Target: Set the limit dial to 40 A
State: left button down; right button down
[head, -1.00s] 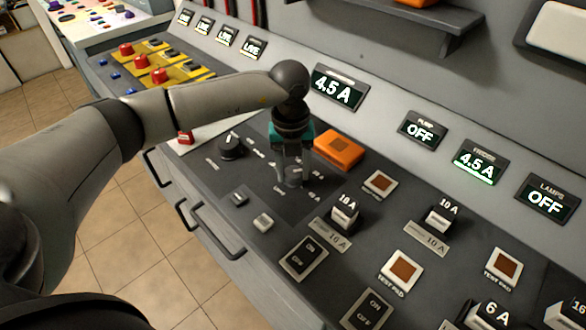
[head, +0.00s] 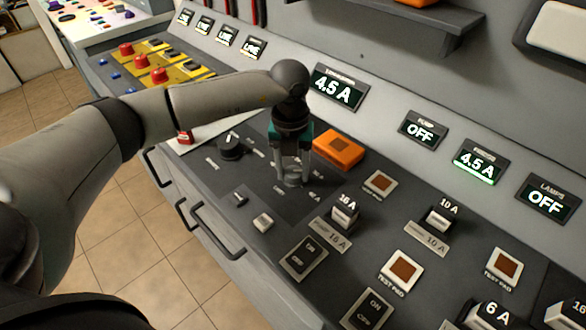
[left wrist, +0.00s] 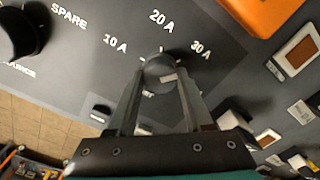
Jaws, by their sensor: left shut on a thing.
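The limit dial (head: 293,181) is a small round grey knob on the dark panel. In the left wrist view, the dial (left wrist: 160,70) has a short pale mark on its top; its exact setting is hard to read. Printed labels 10 A, 20 A and 30 A stand around its far side; a 40 A label (head: 315,197) shows small in the head view. My left gripper (head: 292,178) points down with its fingers on both sides of the dial, shut on it; its fingertips also show in the left wrist view (left wrist: 162,78). My right gripper is out of view.
A black selector knob (head: 231,147) sits left of the dial. An orange box (head: 338,149) lies close behind it, near my gripper. Breakers and rocker switches (head: 304,257) stand to the right and in front.

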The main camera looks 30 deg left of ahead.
pick_arm(q)
jog(key=m, duration=0.4)
jog(key=shift+m, duration=0.3)
jog(key=m+b, duration=0.1)
jog(key=m, duration=0.2)
jog(key=shift+a+m, duration=0.1)
jog(key=shift+m, duration=1)
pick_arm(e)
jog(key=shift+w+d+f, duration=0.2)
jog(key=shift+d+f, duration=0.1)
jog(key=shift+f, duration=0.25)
pick_arm(q)
jog(key=shift+w+m, duration=0.1)
jog(key=shift+m, duration=0.2)
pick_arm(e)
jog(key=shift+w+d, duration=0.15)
pick_arm(q)
jog(key=shift+c, duration=1.5)
grip_release()
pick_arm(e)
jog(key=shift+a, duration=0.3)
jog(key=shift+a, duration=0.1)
